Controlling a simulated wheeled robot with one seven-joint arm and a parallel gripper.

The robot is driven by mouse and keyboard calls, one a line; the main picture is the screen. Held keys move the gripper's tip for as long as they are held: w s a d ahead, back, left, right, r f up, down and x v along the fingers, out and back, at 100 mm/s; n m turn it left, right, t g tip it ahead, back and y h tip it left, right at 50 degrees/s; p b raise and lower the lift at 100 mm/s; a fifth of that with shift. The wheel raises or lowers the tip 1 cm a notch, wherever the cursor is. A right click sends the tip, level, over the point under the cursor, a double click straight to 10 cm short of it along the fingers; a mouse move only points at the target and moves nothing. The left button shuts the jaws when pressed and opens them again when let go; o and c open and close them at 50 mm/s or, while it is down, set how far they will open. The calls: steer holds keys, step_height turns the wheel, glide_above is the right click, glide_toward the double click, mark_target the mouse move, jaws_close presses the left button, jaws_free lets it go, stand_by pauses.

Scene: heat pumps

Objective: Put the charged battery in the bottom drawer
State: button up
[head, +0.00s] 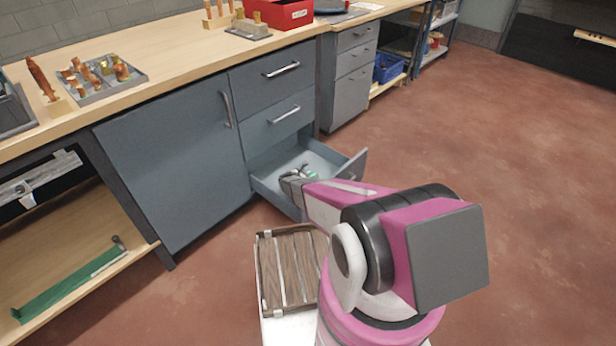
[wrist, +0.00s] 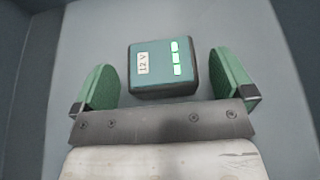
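The bottom drawer (head: 353,164) is pulled open in the grey-blue cabinet in the head view. My gripper (head: 299,172) reaches down into it. In the wrist view the battery (wrist: 160,64), teal and dark with a "12 V" label and three lit green bars, lies on the plain grey drawer floor (wrist: 192,22). My gripper (wrist: 162,68) is open there, with one green finger on each side of the battery and a visible gap to both. In the head view the gripper mostly hides the battery.
Two closed drawers (head: 281,70) are above the open one, and a closed cupboard door (head: 180,150) is to the left. A slatted wooden tray (head: 288,268) is beside my arm. A tray of cylindrical parts (head: 100,78) and a red bin (head: 280,13) are on the workbench. Red floor lies clear at right.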

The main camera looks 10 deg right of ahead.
steer(key=shift+r, duration=0.2)
steer(key=v, duration=1.2)
steer(key=s+d+r+m+g+y, duration=0.1)
steer(key=s+d+r+m+g, duration=0.25)
steer(key=s+r+m, duration=0.35)
steer(key=s+d+r+m+g+y, duration=0.2)
steer(key=s+d+r+m+g, duration=0.15)
steer(key=s+r+m, duration=0.45)
steer(key=s+a+r+m+y, duration=0.2)
steer(key=s+r+m+y, duration=0.5)
steer(key=r, duration=1)
steer(key=s+m, duration=0.3)
steer(key=s, duration=0.1)
steer(key=shift+s+g+y, duration=0.3)
steer(key=shift+g+y, duration=0.1)
